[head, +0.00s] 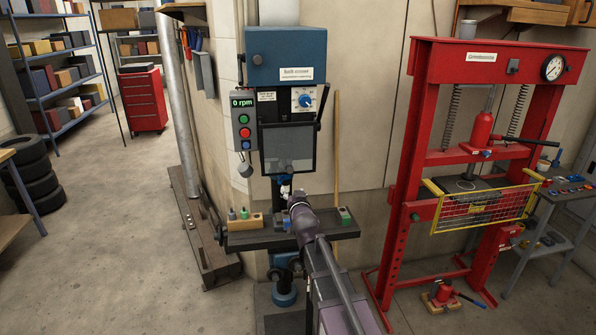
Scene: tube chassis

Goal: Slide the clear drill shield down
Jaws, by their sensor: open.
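The drill press has a blue head (286,57) and stands against the wall in the middle of the head view. The clear drill shield (289,150) is a see-through pane in a black frame, hanging upright below the head. My arm reaches up from the bottom of the view, and my gripper (286,192) is at its far end, just below the shield's lower edge and over the press table (245,238). My gripper is open, seems empty and looks apart from the shield. Its fingers are small and partly hidden by my wrist.
A control box (242,118) reading 0 rpm is left of the shield. Small items sit on the press table. A red shop press (425,150) with a yellow guard (485,208) stands to the right. The floor (120,240) at left is clear.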

